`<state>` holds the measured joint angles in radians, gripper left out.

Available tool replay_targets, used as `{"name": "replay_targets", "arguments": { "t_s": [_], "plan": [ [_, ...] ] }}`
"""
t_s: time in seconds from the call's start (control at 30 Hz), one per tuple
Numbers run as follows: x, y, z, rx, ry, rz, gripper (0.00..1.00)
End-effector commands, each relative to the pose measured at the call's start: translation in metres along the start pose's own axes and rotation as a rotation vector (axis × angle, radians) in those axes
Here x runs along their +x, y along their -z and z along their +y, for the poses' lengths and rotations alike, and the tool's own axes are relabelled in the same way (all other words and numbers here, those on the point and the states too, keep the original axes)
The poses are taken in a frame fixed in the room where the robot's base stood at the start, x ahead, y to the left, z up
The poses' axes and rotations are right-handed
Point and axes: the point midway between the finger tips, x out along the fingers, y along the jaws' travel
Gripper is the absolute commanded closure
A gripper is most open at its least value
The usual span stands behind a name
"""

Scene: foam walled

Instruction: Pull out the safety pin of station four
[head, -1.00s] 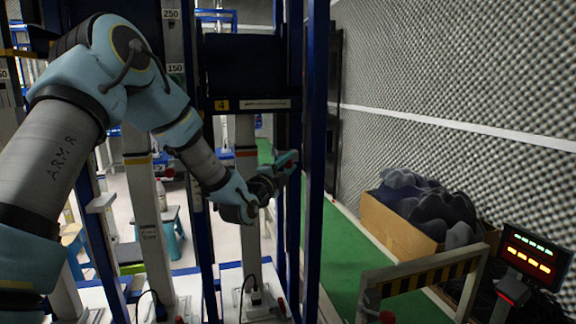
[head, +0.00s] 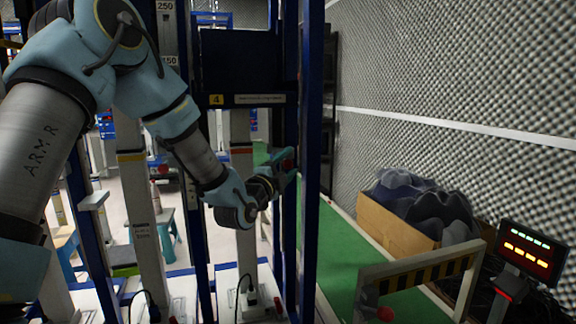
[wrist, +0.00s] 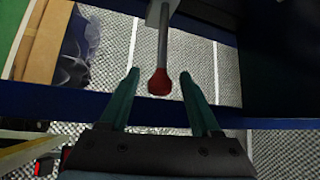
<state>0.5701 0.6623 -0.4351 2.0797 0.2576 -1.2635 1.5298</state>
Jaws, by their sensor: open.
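Station four is the blue frame with the yellow label "4" (head: 216,99) on its dark crossbeam. Its safety pin shows in the wrist view as a grey rod with a red knob (wrist: 159,82) at its end. In the head view a bit of red (head: 287,164) shows at my gripper, by the blue post. My gripper (wrist: 158,76) is open. Its two teal fingers stand on either side of the red knob, with a gap on each side. In the head view my gripper (head: 284,168) is beside the right post, partly hiding the pin.
A blue post (head: 313,200) stands just right of my gripper. A cardboard box of dark foam (head: 395,225) sits by the foam wall. A striped barrier (head: 420,278) and a lit panel (head: 527,252) are at lower right. The green floor strip (head: 335,255) is mostly clear.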

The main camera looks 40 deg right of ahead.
Motion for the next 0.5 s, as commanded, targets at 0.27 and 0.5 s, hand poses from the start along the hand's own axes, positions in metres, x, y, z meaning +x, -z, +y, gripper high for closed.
{"name": "replay_targets", "arguments": {
  "t_s": [0.27,0.5],
  "plan": [
    [-0.007,0.0,0.001,0.001,-0.001,0.0,0.36],
    [-0.049,-0.001,0.003,0.002,-0.001,0.0,0.36]
  ]
}}
